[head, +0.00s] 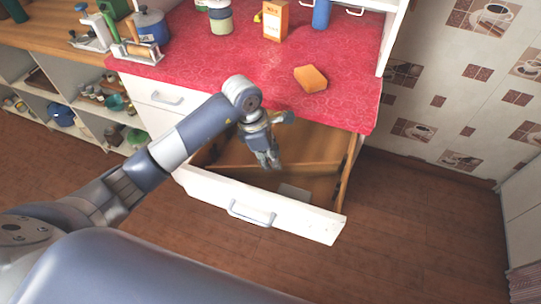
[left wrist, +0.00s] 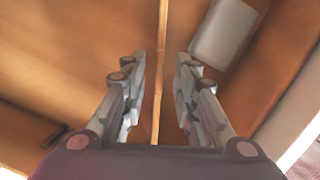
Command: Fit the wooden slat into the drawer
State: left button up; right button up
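The drawer (head: 295,218) is pulled out below the red counter, with a white front and a wooden inside. The wooden slat (head: 305,172) stands on edge across the drawer, running from side to side. In the left wrist view the slat (left wrist: 161,50) shows as a thin upright strip between my fingers. My left gripper (head: 268,162) reaches down into the drawer at the slat. Its fingers (left wrist: 157,65) are apart, one on each side of the slat, with gaps showing. The slat's lower edge and its ends are not clear. My right gripper is not in view.
A grey block (head: 293,192) lies in the drawer's front part, also seen in the left wrist view as a grey block (left wrist: 222,35). An orange sponge (head: 311,79), an orange box (head: 275,20) and containers stand on the red counter (head: 210,65). Floor right of the drawer is clear.

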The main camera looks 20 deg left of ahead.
pick_arm(q)
jog(key=shift+r+p, duration=0.3)
jog(key=b+v, duration=0.2)
jog(key=v, duration=0.9)
jog(key=shift+r+b, duration=0.35)
jog(key=shift+s+a, duration=0.1)
jog(key=shift+s, duration=0.05)
